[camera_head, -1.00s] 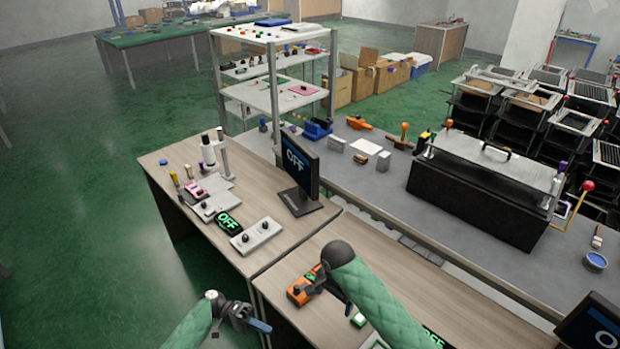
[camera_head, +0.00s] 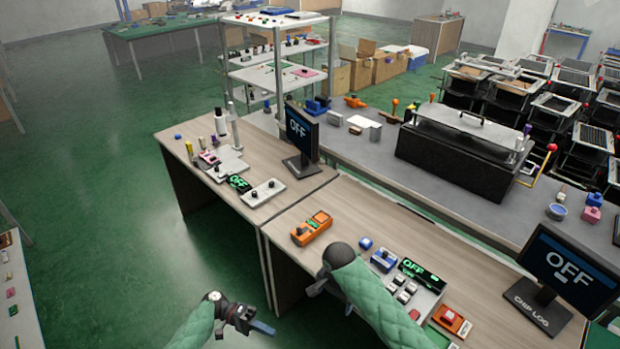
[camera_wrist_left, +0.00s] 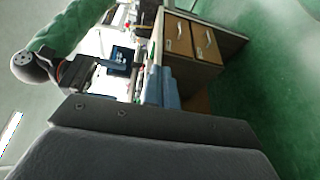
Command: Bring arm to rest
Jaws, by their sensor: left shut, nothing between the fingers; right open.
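My left gripper (camera_head: 262,327) is at the bottom of the head view, beyond the left end of the near desk, over the green floor. It is shut and empty. Its blue fingers (camera_wrist_left: 160,88) show together in the left wrist view. My right arm, in a green sleeve, bends at a dark joint in front of the near desk's edge. The right gripper is mostly hidden behind that arm in the head view. In the left wrist view the right gripper (camera_wrist_left: 120,62) shows dark and blue, open, with nothing seen in it.
The near desk (camera_head: 345,222) holds an orange device (camera_head: 311,228), a switch panel (camera_head: 410,285) and a monitor (camera_head: 560,270). A second desk with a monitor (camera_head: 302,138) stands further left. A black box (camera_head: 455,155) with a red-knobbed lever is behind. Floor at left is free.

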